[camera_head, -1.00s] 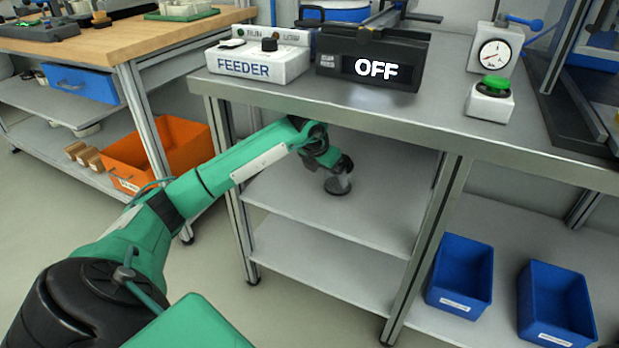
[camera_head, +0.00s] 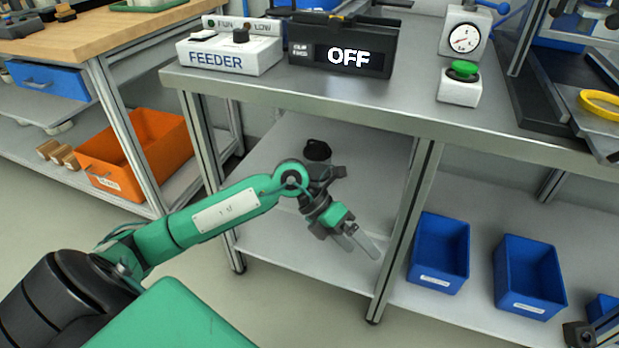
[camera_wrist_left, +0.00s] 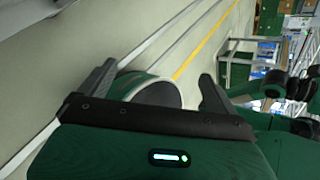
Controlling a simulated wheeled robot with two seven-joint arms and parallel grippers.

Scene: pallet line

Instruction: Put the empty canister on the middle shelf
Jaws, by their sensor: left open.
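The canister (camera_head: 317,150) is a small dark grey can with a black top. In the head view it stands upright towards the back of the middle shelf (camera_head: 378,165) under the steel bench. Its lower part is hidden by my left wrist. My left gripper (camera_head: 358,243) is open and empty in front of the shelf, apart from the canister, with its fingers pointing down and right.
The bench top (camera_head: 405,100) carries the feeder box (camera_head: 230,55), an OFF display (camera_head: 345,57) and a green button (camera_head: 461,80). A bench leg (camera_head: 408,225) stands right of my gripper. Blue bins (camera_head: 440,252) sit beyond it. An orange bin (camera_head: 135,155) is left.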

